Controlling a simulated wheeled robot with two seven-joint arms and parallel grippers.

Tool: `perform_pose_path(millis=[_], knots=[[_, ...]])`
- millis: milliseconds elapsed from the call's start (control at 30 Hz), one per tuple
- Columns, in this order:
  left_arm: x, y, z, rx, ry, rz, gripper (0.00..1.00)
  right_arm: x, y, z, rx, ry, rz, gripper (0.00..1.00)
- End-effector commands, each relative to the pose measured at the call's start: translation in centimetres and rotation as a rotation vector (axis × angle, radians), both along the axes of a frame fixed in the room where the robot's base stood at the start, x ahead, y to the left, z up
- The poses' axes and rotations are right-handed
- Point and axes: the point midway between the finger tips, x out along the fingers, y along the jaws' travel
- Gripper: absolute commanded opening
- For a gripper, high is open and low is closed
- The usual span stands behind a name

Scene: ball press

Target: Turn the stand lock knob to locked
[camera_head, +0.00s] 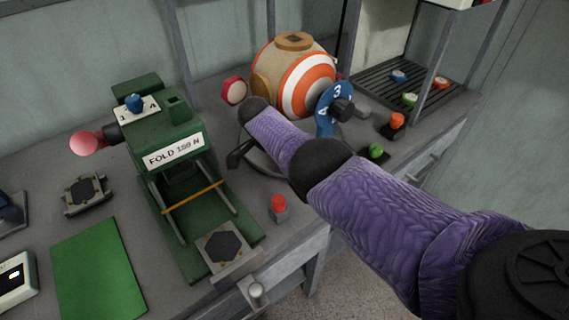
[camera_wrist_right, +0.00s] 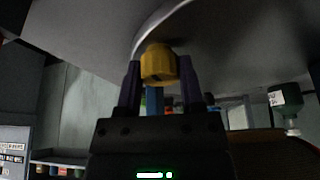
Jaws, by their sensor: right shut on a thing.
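In the right wrist view a yellow faceted knob (camera_wrist_right: 158,60) sits between the two fingers of my right gripper (camera_wrist_right: 159,74), under a large grey curved surface. The gripper is shut on this knob. In the head view my right arm in its purple sleeve reaches from the lower right to the stand below the striped ball (camera_head: 307,85). There the arm hides the knob and most of the stand, and the gripper is largely hidden too. Which way the knob is turned cannot be told. My left gripper is not in view.
A green press labelled "FOLD 150 N" (camera_head: 174,151) stands left of the arm, with a red button (camera_head: 278,203) near the bench edge. A blue numbered wheel (camera_head: 327,108) is beside the ball. Orange (camera_head: 397,121) and green (camera_head: 376,151) knobs lie right of the arm.

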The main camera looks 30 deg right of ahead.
Motion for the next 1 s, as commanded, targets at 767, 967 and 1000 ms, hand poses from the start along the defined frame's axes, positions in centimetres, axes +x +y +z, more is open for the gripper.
perform_pose_path(millis=[767, 967, 1000], knots=[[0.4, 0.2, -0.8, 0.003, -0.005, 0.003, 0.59, 0.1, -0.1, 0.2, -0.003, -0.004, -0.07, 0.57], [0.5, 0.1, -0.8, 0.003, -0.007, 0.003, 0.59, 0.1, -0.1, 0.1, -0.002, -0.003, -0.069, 0.84], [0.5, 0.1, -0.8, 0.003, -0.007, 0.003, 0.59, 0.1, -0.1, 0.1, -0.002, -0.002, -0.07, 0.84]])
